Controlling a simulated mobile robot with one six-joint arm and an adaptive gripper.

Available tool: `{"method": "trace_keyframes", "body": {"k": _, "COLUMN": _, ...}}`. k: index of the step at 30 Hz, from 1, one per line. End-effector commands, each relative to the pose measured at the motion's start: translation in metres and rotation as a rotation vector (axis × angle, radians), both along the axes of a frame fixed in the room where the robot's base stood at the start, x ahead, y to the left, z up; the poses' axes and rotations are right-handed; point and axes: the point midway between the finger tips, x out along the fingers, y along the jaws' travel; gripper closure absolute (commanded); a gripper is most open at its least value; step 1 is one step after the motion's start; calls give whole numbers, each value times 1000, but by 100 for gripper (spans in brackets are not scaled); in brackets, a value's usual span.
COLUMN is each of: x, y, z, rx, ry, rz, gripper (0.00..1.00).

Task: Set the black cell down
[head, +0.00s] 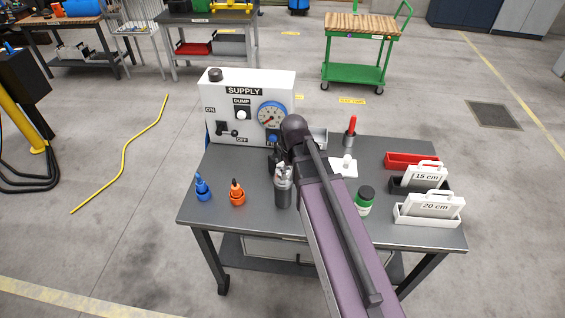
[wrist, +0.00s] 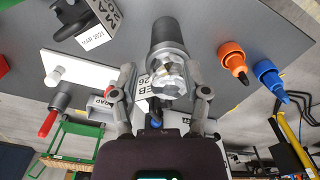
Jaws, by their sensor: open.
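The black cell (head: 283,193), a dark cylinder with a silver fitting on top, appears to stand upright on the grey table near its front edge. It also shows in the wrist view (wrist: 168,38), its silver top facing the camera. My gripper (head: 282,170) is at the cell's upper part. In the wrist view my gripper (wrist: 162,80) is open, one finger on each side of the cell, with visible gaps. My arm hides part of the table to the right.
An orange bottle (head: 237,193) and a blue bottle (head: 203,188) stand to the left. The SUPPLY box (head: 250,105) stands behind.

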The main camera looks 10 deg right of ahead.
Motion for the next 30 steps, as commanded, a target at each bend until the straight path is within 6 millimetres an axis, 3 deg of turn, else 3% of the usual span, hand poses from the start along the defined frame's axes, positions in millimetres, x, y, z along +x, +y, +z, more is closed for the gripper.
{"method": "trace_keyframes", "body": {"k": 1, "x": 27, "y": 0, "z": 7, "rx": 0, "ry": 0, "rz": 25, "gripper": 40}}
{"method": "trace_keyframes", "body": {"k": 6, "x": 90, "y": 1, "z": 20, "rx": 0, "ry": 0, "rz": 125, "gripper": 40}}
{"method": "trace_keyframes", "body": {"k": 15, "x": 185, "y": 3, "z": 38, "rx": 1, "ry": 0, "rz": 288, "gripper": 40}}
{"method": "trace_keyframes", "body": {"k": 21, "x": 213, "y": 4, "z": 43, "rx": 1, "ry": 1, "rz": 345, "gripper": 40}}
{"method": "trace_keyframes", "body": {"k": 30, "x": 217, "y": 5, "z": 43, "rx": 1, "ry": 0, "rz": 359, "gripper": 40}}
